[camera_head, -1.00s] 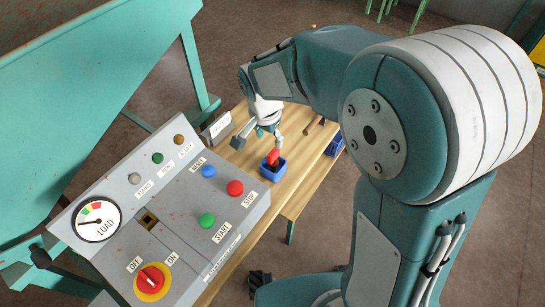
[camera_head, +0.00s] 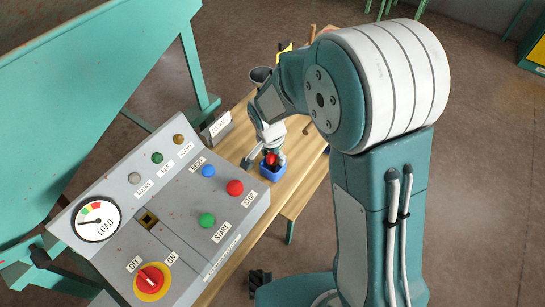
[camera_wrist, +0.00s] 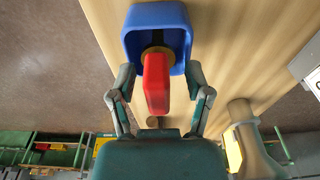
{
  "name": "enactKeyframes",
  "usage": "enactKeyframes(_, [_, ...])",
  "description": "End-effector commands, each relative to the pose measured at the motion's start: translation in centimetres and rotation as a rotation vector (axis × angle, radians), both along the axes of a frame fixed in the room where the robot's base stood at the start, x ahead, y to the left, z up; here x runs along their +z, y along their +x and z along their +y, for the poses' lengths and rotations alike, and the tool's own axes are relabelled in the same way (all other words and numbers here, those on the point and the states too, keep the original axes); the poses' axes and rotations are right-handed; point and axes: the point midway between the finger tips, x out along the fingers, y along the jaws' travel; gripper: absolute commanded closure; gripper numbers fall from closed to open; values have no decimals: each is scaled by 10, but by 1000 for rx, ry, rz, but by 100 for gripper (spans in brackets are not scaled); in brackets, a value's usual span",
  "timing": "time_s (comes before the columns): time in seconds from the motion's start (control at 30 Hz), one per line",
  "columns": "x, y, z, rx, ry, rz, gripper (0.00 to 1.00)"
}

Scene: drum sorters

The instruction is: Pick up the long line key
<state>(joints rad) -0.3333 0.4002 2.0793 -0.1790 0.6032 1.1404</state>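The key has a red handle (camera_wrist: 157,84) and stands in a small blue bin (camera_wrist: 131,45) on the wooden table. Its lower end is hidden inside the bin. The red handle also shows in the head view (camera_head: 270,159), above the blue bin (camera_head: 272,174). My gripper (camera_wrist: 161,79) is open, with one finger on each side of the red handle. Gaps show between the fingers and the handle in the wrist view. In the head view my gripper (camera_head: 262,157) is just over the bin, and its fingers are small and partly hard to make out.
A teal machine frame (camera_head: 90,80) rises at the left.

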Motion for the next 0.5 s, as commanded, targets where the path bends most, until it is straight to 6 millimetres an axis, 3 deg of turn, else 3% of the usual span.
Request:
enactKeyframes(0.03, [0, 0, 0, 0, 0, 0, 66])
enactKeyframes(0.1, [0, 0, 0, 0, 0, 0, 97])
enactKeyframes(0.13, [0, 0, 0, 0, 0, 0, 100])
enactKeyframes(0.5, [0, 0, 0, 0, 0, 1, 100])
